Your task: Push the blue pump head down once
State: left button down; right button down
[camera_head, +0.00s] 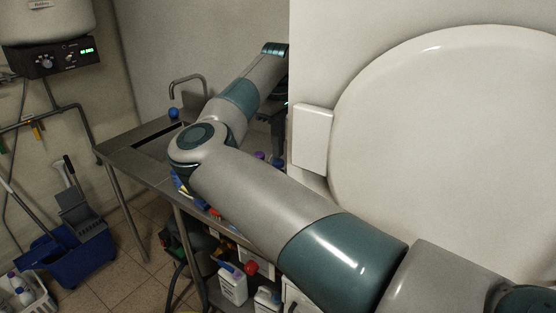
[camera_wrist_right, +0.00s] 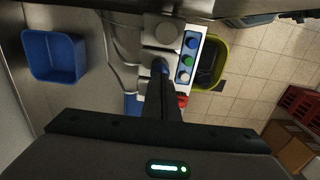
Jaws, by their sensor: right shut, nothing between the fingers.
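My right gripper (camera_head: 273,122) is a small dark shape by the white wall panel in the head view, partly hidden. In the right wrist view its dark fingers (camera_wrist_right: 162,82) are together with nothing between them. A small blue cap, likely the blue pump head (camera_wrist_right: 159,65), shows right at the fingertips, on or beside a white container. I cannot tell whether they touch. In the head view, small purple (camera_head: 259,155) and blue (camera_head: 278,162) tops show just beyond my forearm, their bodies hidden. My left gripper is not in view.
The metal sink table (camera_head: 125,152) has a tap (camera_head: 186,82) and a round blue knob (camera_head: 173,113). White jugs (camera_head: 232,284) stand below. A large white round door (camera_head: 450,150) is at right. A blue bin (camera_wrist_right: 52,57) and a yellow bin (camera_wrist_right: 221,62) are on the floor.

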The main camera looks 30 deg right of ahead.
aim_at(278, 160)
notch_tip(278, 160, up, 6)
jog(key=shift+f+p, duration=0.15)
jog(key=shift+p, duration=0.85)
